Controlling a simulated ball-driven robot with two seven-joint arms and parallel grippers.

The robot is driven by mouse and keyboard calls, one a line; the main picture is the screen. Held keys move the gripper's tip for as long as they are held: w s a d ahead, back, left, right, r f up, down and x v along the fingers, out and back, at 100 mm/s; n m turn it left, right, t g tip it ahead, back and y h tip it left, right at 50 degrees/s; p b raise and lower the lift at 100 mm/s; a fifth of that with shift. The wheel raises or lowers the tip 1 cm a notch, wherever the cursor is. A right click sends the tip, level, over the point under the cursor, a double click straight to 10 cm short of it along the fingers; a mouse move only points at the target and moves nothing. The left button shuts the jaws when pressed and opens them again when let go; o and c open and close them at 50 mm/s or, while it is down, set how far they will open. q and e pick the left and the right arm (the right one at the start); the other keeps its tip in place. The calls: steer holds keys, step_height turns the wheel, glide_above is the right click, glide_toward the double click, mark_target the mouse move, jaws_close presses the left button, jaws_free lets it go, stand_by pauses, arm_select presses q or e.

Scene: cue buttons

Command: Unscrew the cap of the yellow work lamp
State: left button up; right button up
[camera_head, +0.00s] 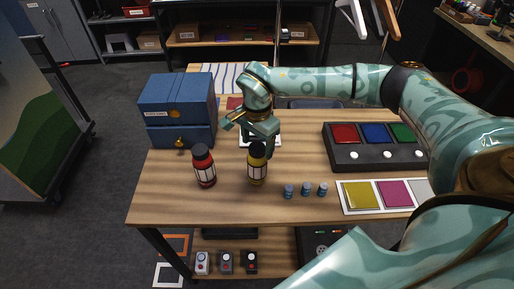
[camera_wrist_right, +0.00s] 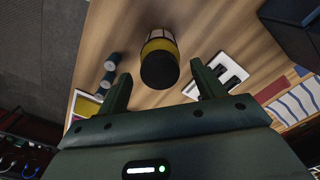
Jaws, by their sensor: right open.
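The yellow work lamp (camera_head: 257,170) stands upright on the wooden table, left of the table's middle. It has a dark cap, a white panelled middle and yellow bands. In the right wrist view its round dark cap (camera_wrist_right: 159,70) faces the camera, with the yellow band behind it. My right gripper (camera_head: 250,132) is above and just behind the lamp. In the right wrist view its two fingers (camera_wrist_right: 160,90) are spread wide, with the cap between and beyond them; no contact shows. My left gripper is not in view.
A red lamp (camera_head: 204,167) stands left of the yellow one. Small blue cylinders (camera_head: 305,190) lie to its right. A blue box (camera_head: 177,105) is at the back left. A dark button panel (camera_head: 374,147) and a colour card (camera_head: 356,195) are at the right.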

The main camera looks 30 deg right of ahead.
steer(key=shift+f, duration=0.2)
steer(key=c, duration=1.1)
steer(key=shift+r, duration=0.1)
